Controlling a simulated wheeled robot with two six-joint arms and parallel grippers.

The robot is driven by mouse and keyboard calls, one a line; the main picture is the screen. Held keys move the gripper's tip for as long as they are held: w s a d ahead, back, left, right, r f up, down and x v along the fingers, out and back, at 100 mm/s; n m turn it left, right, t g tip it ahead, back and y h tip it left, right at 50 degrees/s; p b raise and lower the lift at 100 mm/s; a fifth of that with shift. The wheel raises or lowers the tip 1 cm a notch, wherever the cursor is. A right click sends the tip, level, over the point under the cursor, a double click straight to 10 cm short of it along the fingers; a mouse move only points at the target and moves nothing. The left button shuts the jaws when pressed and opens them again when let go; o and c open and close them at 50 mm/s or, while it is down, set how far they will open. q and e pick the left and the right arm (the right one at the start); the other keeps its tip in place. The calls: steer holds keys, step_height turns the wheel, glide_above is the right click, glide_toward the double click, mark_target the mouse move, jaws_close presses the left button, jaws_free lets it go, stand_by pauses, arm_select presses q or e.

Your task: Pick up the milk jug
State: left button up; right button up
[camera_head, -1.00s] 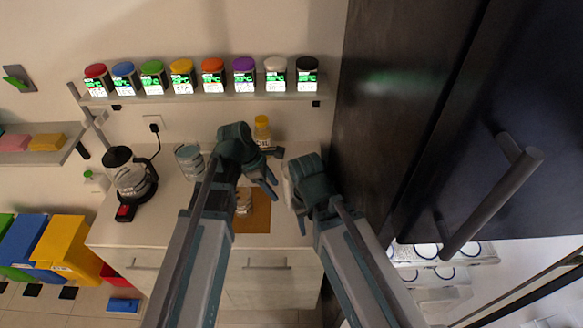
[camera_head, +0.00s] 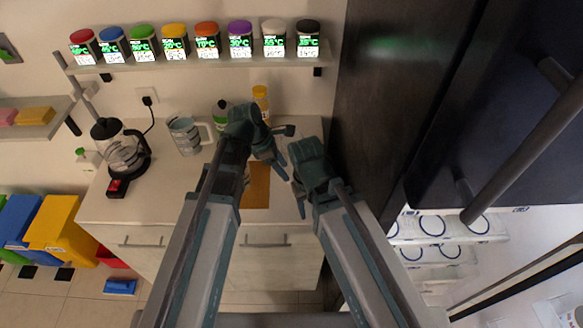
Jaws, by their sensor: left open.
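A grey, see-through jug with a handle (camera_head: 185,136), which looks like the milk jug, stands upright at the back of the white counter (camera_head: 165,200). It is left of my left gripper (camera_head: 285,155) and apart from it. My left gripper is open and empty over the back of the counter. My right gripper (camera_head: 300,205) hangs over the counter's right part. Its jaws are too hidden to judge.
A glass coffee pot (camera_head: 121,154) stands left of the jug. A brown board (camera_head: 257,187) lies under the arms. A green-labelled bottle (camera_head: 221,110) and a yellow jar (camera_head: 261,100) stand behind. A dark cabinet (camera_head: 400,90) closes off the right.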

arm_select(q)
steer(key=shift+d+f, duration=0.15)
steer(key=shift+f, duration=0.2)
arm_select(e)
steer(key=shift+f, duration=0.3)
arm_select(q)
steer(key=b+x, duration=0.5)
steer(key=shift+s+f, duration=0.1)
steer(key=shift+s, duration=0.05)
arm_select(e)
step_height(320, 180, down, 5)
steer(key=shift+r, duration=0.15)
arm_select(q)
jaws_close()
stand_by(0.6)
